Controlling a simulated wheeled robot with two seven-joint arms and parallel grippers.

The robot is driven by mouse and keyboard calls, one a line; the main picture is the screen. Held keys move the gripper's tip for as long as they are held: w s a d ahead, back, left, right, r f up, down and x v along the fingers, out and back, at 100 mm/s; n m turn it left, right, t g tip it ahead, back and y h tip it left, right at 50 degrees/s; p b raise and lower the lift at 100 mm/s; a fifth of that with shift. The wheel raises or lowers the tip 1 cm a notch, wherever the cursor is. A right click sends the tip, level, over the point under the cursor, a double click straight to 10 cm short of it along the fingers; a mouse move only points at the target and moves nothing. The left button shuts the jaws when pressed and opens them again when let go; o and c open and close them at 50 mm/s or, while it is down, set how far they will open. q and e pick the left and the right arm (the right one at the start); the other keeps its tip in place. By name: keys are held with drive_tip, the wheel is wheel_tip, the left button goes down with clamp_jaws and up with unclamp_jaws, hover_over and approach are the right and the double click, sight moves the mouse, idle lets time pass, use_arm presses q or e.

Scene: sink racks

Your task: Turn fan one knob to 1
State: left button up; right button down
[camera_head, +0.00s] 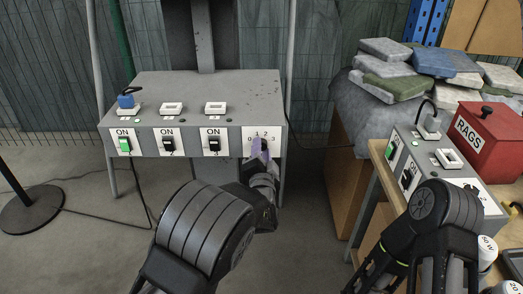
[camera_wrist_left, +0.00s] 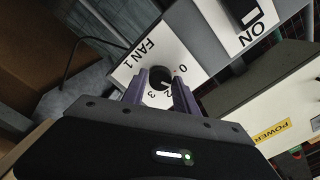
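The fan one knob (camera_wrist_left: 160,78) is black and round, on a white plate (camera_wrist_left: 150,56) marked FAN 1 with the digits 0, 2 and 3 showing in the left wrist view. My left gripper (camera_wrist_left: 161,86) has its two purple fingers on either side of the knob. I cannot tell whether they press on it. The knob's exact setting is unclear. In the head view the left gripper (camera_head: 260,151) covers the knob at the right end of the grey panel's front (camera_head: 222,145). My right arm is at the lower right, but its gripper is not visible.
The panel also has several switches, one with a lit green rocker (camera_head: 125,144). A second grey control box (camera_head: 410,150) stands on the right table beside a red RAGS box (camera_head: 485,135). Stacked folded bags (camera_head: 390,85) lie behind. The floor left of my arm is mostly clear.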

use_arm(q)
drive_tip(key=o, duration=0.3)
drive_tip(key=shift+o, duration=0.2)
drive_tip(key=shift+s, duration=0.1)
drive_tip(key=s, duration=0.7)
drive_tip(key=shift+s, duration=0.3)
